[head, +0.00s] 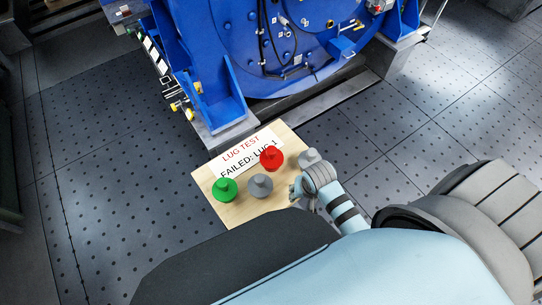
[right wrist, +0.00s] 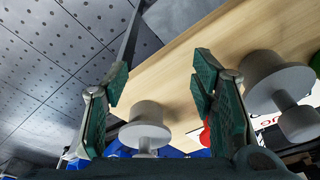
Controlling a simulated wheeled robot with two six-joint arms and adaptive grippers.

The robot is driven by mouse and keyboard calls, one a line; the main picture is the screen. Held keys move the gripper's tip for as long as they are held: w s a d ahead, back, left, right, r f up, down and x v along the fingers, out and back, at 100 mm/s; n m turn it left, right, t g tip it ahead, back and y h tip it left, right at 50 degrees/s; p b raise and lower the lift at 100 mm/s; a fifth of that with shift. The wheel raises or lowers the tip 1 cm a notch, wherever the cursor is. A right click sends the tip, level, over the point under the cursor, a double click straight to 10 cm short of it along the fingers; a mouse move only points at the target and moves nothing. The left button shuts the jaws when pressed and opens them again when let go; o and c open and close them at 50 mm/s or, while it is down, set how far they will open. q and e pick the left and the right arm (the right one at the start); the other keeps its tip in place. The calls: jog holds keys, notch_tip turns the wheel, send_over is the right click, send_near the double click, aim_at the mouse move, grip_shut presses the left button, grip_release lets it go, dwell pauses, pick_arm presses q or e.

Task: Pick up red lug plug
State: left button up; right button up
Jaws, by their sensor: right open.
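The red lug plug (head: 271,157) stands on a wooden board (head: 205,184), at the edge of its printed label. In the right wrist view only a red sliver (right wrist: 205,134) shows beside one finger; the rest is hidden. My right gripper (head: 297,188) is at the board's right edge, to the lower right of the red plug. Its fingers (right wrist: 160,84) are apart, with nothing held. A grey plug (right wrist: 146,124) appears between and beyond the fingers in the wrist view. My left gripper is not in view.
A green plug (head: 225,188) and a grey plug (head: 260,185) stand left of my gripper; another grey plug (head: 308,157) stands just above it. The label (head: 240,152) reads "LUG TEST FAILED: LUG 1". A large blue motor (head: 245,50) stands behind the board.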

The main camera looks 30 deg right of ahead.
aim_at(272, 150)
jog(key=w+a+r+m+g, duration=0.2)
jog(key=w+r+m, duration=1.3)
jog(key=w+r, duration=0.15)
jog(key=shift+y, duration=0.4)
jog(key=f+b, duration=0.1)
jog(key=f, duration=0.8)
jog(key=a+f+b, duration=0.1)
jog(key=f, duration=0.3)
jog(key=shift+s+f+b, duration=0.1)
jog(key=shift+f+b, duration=0.05)
jog(key=shift+b, duration=0.15)
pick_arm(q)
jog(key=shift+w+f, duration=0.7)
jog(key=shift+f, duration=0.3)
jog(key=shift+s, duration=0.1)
pick_arm(e)
grip_shut()
